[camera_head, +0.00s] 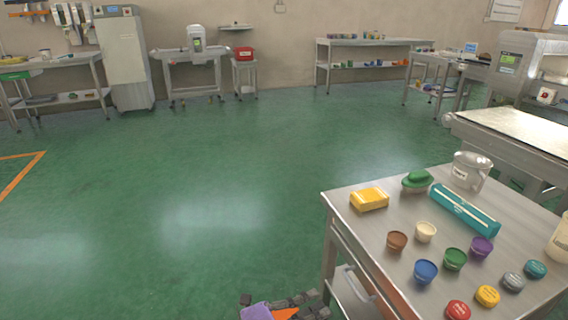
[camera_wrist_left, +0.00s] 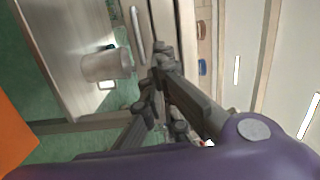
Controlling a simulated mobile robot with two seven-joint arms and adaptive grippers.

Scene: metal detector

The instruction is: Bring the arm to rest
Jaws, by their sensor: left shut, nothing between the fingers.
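My left gripper (camera_head: 290,302) shows at the bottom edge of the head view, low over the floor beside the steel table (camera_head: 340,212). Only its dark grey parts and some purple and orange casing show there. In the left wrist view the dark fingers of my left gripper (camera_wrist_left: 155,78) are close together with nothing held between them. Most of the left arm is hidden below the head view. My right gripper is in neither view.
Workbenches line the far wall.

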